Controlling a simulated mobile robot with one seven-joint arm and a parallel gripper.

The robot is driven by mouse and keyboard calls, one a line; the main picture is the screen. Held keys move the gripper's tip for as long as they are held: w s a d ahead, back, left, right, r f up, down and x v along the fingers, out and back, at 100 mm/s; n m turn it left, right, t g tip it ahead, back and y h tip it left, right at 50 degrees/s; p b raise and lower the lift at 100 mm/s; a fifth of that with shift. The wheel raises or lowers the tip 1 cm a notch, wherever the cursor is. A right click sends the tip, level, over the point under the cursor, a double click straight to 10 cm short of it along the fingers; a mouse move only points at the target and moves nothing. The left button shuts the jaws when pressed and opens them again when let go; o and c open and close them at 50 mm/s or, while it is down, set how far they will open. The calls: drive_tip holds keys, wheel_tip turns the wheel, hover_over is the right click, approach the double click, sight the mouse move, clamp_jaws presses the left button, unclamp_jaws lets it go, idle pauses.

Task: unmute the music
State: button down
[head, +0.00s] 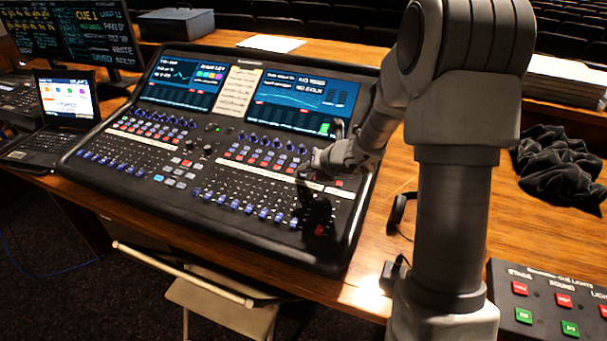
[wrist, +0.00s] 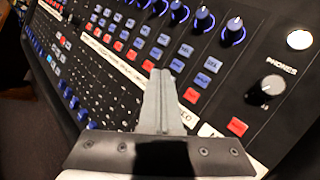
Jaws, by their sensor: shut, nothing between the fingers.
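The mixing desk (head: 225,135) lies on the wooden table, with faders, knobs, buttons and two lit screens. My gripper (head: 318,160) is over its right part, by the right-hand fader bank and its label strip. In the wrist view my gripper (wrist: 160,95) is shut and empty, its fingertips over the rows of buttons. A red button (wrist: 237,126) and another red button (wrist: 191,95) show to the right of the fingers. I cannot read which button mutes the music. The fingers hide part of the label strip. Whether they touch the desk, I cannot tell.
A laptop (head: 68,104) stands left of the desk. A cue-light box (head: 548,305) lies at the lower right, and black cloth (head: 556,165) at the right. A phones knob (wrist: 266,90) sits beside the buttons. A folding chair (head: 215,303) stands in front.

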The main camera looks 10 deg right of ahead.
sight(305, 181)
drive_tip(key=shift+s+r+p, duration=0.1)
drive_tip(key=shift+r+p, duration=0.3)
drive_tip(key=shift+r, duration=0.25)
drive_tip(key=r+p, duration=0.4)
drive_tip(key=r, duration=0.1)
drive_tip(key=shift+s+a, duration=0.15)
drive_tip(key=shift+a, duration=0.05)
idle(0.6)
